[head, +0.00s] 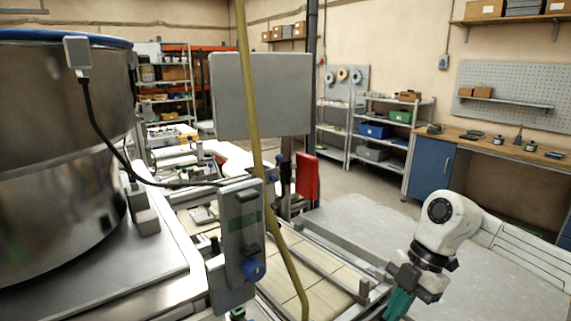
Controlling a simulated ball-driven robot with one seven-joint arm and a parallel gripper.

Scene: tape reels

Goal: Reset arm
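My white arm reaches in at the lower right. My gripper (402,298) hangs below its dark wrist at the bottom edge and points down. A teal part shows at its end and is cut off by the frame. I cannot tell whether this is a finger or a held thing, nor whether the gripper is open or shut. The gripper is beside a pale grey flat surface (345,222) and right of a conveyor with beige slats (325,298). Several tape reels (342,75) hang on a small pegboard at the back.
A large metal drum (60,150) fills the left. A control box with a blue knob (238,245) and a yellow hose (252,110) stand in the centre foreground. Shelves (375,130) and a workbench (500,145) line the back right. Some floor before them is clear.

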